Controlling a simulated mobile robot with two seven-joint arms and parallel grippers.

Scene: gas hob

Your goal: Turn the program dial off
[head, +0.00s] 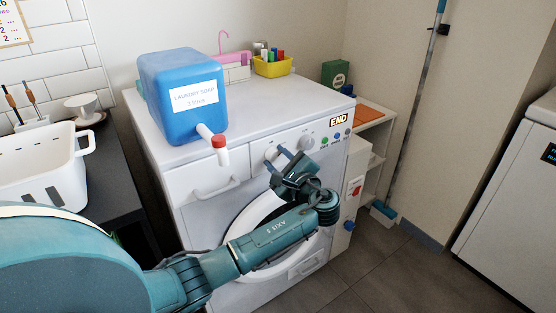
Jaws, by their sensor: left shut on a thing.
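The white washing machine (205,210) has two round white dials on its front panel. The left dial (271,153), which I take as the program dial, is partly hidden by my left gripper (277,158). That gripper reaches up from below, and its two fingers are shut on this dial. The second dial (307,142) is to the right, untouched. The dial's pointer mark is too small to read. A display (339,120) at the panel's right reads END. My right gripper is not in view.
A blue laundry soap container (182,95) stands on the machine's left top, its red-capped spout (218,141) overhanging the front edge near my gripper. The drawer handle (217,187) is below it. A yellow basket (273,67) stands at the back.

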